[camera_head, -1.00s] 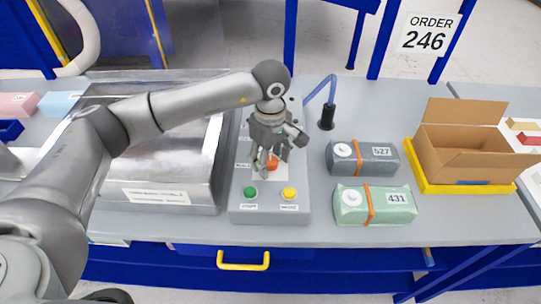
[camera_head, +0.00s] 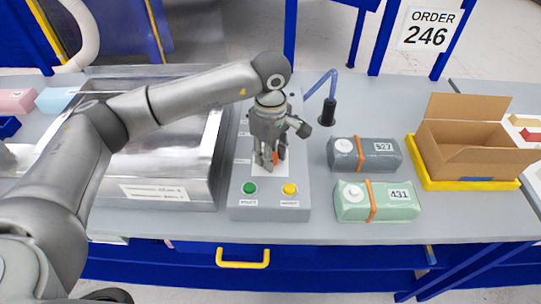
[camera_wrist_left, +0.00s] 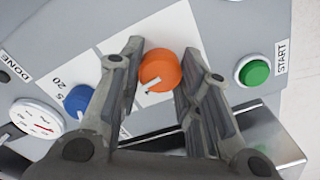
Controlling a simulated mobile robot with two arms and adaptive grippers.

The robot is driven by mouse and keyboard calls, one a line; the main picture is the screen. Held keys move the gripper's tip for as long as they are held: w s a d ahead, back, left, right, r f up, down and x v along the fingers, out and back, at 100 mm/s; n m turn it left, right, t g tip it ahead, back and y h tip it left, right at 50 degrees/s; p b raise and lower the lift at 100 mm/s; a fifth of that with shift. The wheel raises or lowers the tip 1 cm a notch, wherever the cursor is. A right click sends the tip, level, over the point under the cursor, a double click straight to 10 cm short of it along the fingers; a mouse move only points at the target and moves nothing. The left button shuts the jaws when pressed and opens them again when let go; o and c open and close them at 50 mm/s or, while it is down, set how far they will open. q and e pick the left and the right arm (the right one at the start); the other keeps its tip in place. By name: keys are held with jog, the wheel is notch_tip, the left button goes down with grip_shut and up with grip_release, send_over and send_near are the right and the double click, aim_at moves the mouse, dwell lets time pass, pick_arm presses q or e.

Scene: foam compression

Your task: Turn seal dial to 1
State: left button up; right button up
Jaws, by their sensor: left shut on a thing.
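The orange dial (camera_head: 275,158) sits on a white plate of the grey control box (camera_head: 269,214). It is mostly hidden by my gripper in the head view. In the left wrist view the orange dial (camera_wrist_left: 160,70) shows a white pointer mark. My left gripper (camera_head: 270,166) points down over the box and is shut on the orange dial, one finger on each side. A blue dial (camera_wrist_left: 79,101) with the labels 5 and 20 is beside the left finger in the wrist view. My right gripper is not in view.
A green START button (camera_wrist_left: 253,71) and a yellow button (camera_head: 290,188) are at the box's front. A metal machine (camera_head: 170,165) stands left.

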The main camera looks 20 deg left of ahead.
pick_arm(q)
jog(key=n+b, duration=0.3)
jog(key=n, duration=0.1)
jog(key=shift+f+b, duration=0.15)
jog(key=shift+b, duration=0.2)
jog(key=shift+n+b, duration=1.05)
jog(key=shift+n, duration=0.55)
jog(key=shift+r, duration=0.2)
jog(key=o, duration=1.1)
jog(key=shift+c, duration=0.2)
notch_tip(320, 180, up, 12)
